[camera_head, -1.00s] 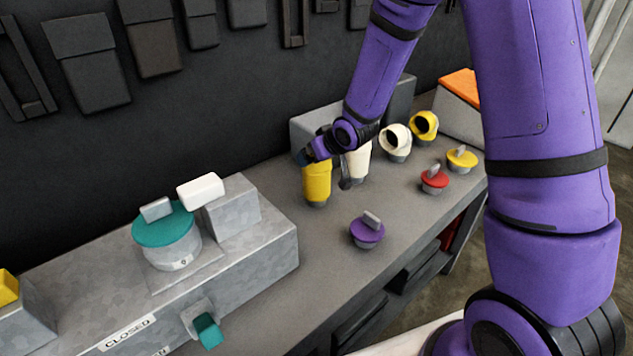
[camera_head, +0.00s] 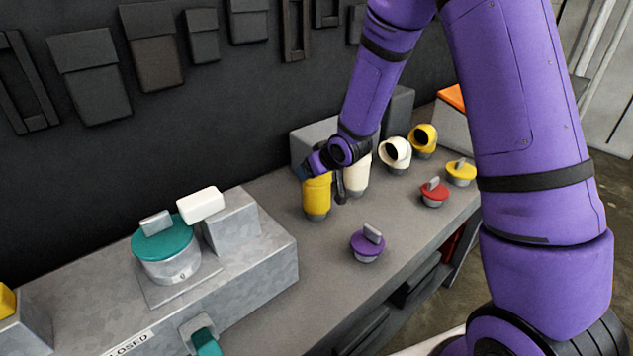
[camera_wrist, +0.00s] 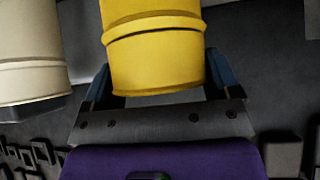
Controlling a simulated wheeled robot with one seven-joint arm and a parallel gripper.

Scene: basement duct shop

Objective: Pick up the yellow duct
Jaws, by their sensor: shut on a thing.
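The straight yellow duct (camera_head: 316,198) is upright at the bench, with a grey lower end. I cannot tell whether it touches the bench top. My gripper (camera_head: 320,175) is around its upper part, at the end of my purple arm. In the wrist view the yellow duct (camera_wrist: 155,48) fills the space between the two blue-grey fingers of my gripper (camera_wrist: 160,78), which is shut on it. The far side of the duct is hidden.
A straight cream duct (camera_head: 357,176) stands close on the right. Beyond it are a cream elbow (camera_head: 396,153) and a yellow elbow (camera_head: 423,139). Purple (camera_head: 367,246), red (camera_head: 434,194) and yellow (camera_head: 461,172) knobbed caps lie nearer. A grey metal box (camera_head: 265,265) is left.

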